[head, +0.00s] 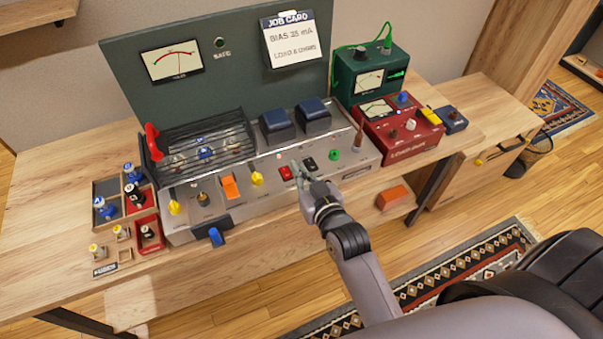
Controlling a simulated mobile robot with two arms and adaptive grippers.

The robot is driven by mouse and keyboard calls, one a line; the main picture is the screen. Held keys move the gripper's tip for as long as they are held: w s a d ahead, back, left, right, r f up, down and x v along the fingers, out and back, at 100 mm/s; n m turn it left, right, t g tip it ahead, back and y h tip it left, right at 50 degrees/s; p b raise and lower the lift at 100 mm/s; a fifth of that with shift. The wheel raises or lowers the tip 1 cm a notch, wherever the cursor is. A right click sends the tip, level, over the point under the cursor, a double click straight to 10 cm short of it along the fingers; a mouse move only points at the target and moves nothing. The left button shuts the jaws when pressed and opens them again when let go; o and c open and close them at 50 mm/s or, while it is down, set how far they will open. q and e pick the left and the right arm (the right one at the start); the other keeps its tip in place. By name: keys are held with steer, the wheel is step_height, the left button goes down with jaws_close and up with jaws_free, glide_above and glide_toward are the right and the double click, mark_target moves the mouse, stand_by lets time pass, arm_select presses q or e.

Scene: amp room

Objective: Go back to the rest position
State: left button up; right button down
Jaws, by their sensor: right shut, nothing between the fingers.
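My right gripper (303,174) is shut and empty. I cannot tell whether the fingertips touch the panel. My left gripper is not in view.
The amp stands on a wooden bench (60,225). A compartment tray (104,223) with tubes is at the left. A red load box (398,130) and a green meter box (369,72) stand at the right.

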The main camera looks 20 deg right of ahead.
steer(key=shift+s+r, duration=0.2)
steer(key=shift+s, duration=0.3)
steer(key=s+a+f+n+g+y, duration=0.1)
steer(key=s+f+g, duration=0.3)
steer(key=f, duration=1.1)
steer(key=s+a+f+g, duration=0.25)
steer(key=s+f, duration=0.45)
steer(key=f, duration=0.9)
steer(key=s+d+f+g, duration=0.2)
steer(key=s+f, duration=0.4)
steer(key=s, duration=0.4)
steer(key=s+d+f+g+h, duration=0.1)
steer(key=s+d+f+g, duration=0.2)
steer(key=s+f, duration=0.3)
steer(key=s+d+f+n+g, duration=0.1)
steer(key=s+d+f+g, duration=0.2)
steer(key=s+f, duration=0.4)
steer(key=s, duration=0.7)
steer(key=shift+s+d+h, duration=0.25)
steer(key=shift+d+h, duration=0.05)
